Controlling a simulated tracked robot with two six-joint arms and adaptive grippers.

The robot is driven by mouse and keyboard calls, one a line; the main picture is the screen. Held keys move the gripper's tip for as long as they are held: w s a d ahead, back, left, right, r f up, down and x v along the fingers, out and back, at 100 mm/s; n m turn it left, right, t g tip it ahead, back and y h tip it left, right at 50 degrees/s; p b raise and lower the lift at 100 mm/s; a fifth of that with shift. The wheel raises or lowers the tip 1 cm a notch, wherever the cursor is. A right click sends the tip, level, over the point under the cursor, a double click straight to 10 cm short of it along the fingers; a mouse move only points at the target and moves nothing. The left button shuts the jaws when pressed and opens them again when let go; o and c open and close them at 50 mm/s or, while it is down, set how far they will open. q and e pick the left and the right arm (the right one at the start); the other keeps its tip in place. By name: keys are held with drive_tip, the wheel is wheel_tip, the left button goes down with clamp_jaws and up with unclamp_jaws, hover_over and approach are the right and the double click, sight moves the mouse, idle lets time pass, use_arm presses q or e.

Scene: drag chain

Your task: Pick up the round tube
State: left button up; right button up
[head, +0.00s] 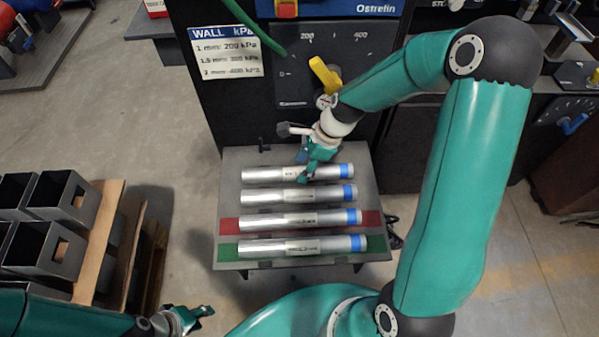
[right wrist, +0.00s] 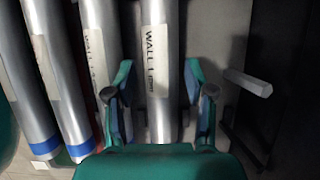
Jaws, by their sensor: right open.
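Several silver round tubes with blue right ends and white labels lie side by side across a grey stand. The farthest tube (head: 262,174) is under my right gripper (head: 309,170). In the right wrist view, my right gripper (right wrist: 158,82) is open, with one finger on each side of a tube (right wrist: 159,50) labelled "WALL 1". Gaps show between fingers and tube. The second tube (head: 265,198), third tube (head: 270,222) and nearest tube (head: 268,246) lie closer to me. My left gripper (head: 196,318) is at the bottom left, away from the tubes; its jaw opening is unclear.
The stand (head: 230,190) has a red strip (head: 230,226) and a green strip (head: 228,253) under the nearer tubes. Behind it is a dark machine with a yellow handle (head: 324,75) and a wall-pressure sign (head: 226,55). Metal boxes (head: 45,250) sit on a pallet at left.

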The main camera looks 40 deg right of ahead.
drive_tip(key=x, duration=0.2)
drive_tip(key=shift+a+f, duration=0.1)
drive_tip(key=shift+f, duration=0.15)
drive_tip(key=c, duration=1)
clamp_jaws()
drive_tip(key=shift+r, duration=0.2)
